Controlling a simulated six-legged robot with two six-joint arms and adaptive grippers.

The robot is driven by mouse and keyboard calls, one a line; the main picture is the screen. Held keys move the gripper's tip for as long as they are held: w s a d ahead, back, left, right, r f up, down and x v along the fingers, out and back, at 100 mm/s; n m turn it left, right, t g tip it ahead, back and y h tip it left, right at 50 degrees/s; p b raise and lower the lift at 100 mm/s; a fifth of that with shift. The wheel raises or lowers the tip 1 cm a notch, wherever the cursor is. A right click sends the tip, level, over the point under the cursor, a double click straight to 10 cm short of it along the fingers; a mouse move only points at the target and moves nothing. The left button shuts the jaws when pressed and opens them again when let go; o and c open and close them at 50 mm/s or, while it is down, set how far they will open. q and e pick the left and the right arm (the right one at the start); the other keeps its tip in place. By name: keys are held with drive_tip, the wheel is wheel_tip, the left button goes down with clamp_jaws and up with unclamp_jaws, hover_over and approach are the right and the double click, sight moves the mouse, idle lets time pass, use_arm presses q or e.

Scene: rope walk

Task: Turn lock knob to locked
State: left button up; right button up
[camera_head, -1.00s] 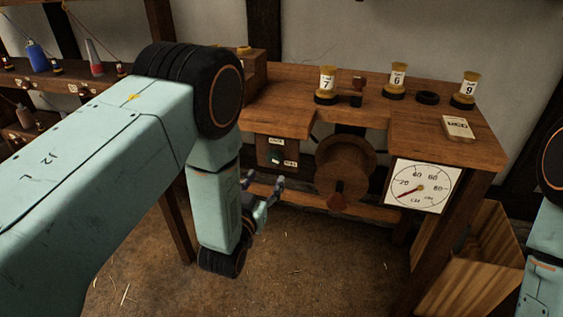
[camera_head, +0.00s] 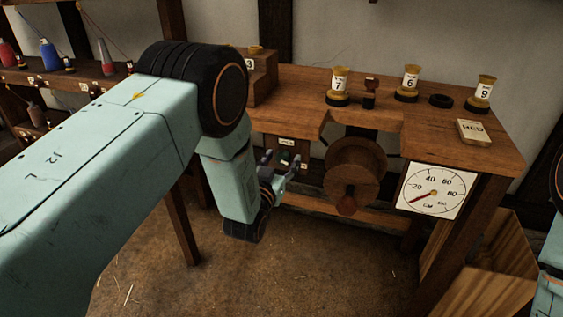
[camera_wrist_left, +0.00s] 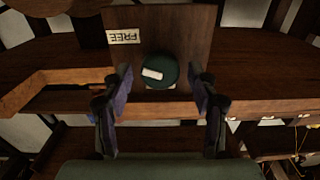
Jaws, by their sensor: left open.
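The lock knob (camera_wrist_left: 168,72) is a round, dark green knob with a white bar mark, on a wooden panel (camera_wrist_left: 190,30) under the bench. The bar lies nearly level, left of the knob's middle. A FREE label (camera_wrist_left: 124,36) shows upside down at upper left in the left wrist view. In the head view the knob (camera_head: 284,162) is small and partly behind my left gripper (camera_head: 281,166). My left gripper (camera_wrist_left: 160,82) is open and empty, its fingers on either side of the knob in the picture. I cannot tell whether they touch it. My right gripper is out of view.
A white dial (camera_head: 437,190) hangs on the bench front. Numbered yellow-topped spools (camera_head: 410,82) stand on the bench top (camera_head: 300,90). An open wooden bin (camera_head: 485,260) stands at lower right.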

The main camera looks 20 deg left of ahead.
use_arm(q)
drive_tip(key=shift+c, duration=0.5)
drive_tip(key=c, duration=1)
drive_tip(key=shift+n, duration=0.4)
drive_tip(key=n+p, duration=0.2)
drive_tip(key=n, duration=0.2)
drive_tip(key=shift+a+n, duration=0.1)
drive_tip(key=shift+n, duration=0.3)
drive_tip(key=n+p, duration=0.1)
drive_tip(key=n, duration=0.4)
drive_tip(key=shift+f+p, duration=0.15)
drive_tip(key=shift+p, duration=0.15)
drive_tip(key=n+p, duration=0.1)
drive_tip(key=n, duration=0.4)
drive_tip(key=shift+a+n, duration=0.1)
drive_tip(key=shift+n, duration=0.3)
drive_tip(key=n+p, duration=0.1)
drive_tip(key=n, duration=0.4)
drive_tip(key=shift+f, duration=0.2)
drive_tip(key=shift+n, duration=0.4)
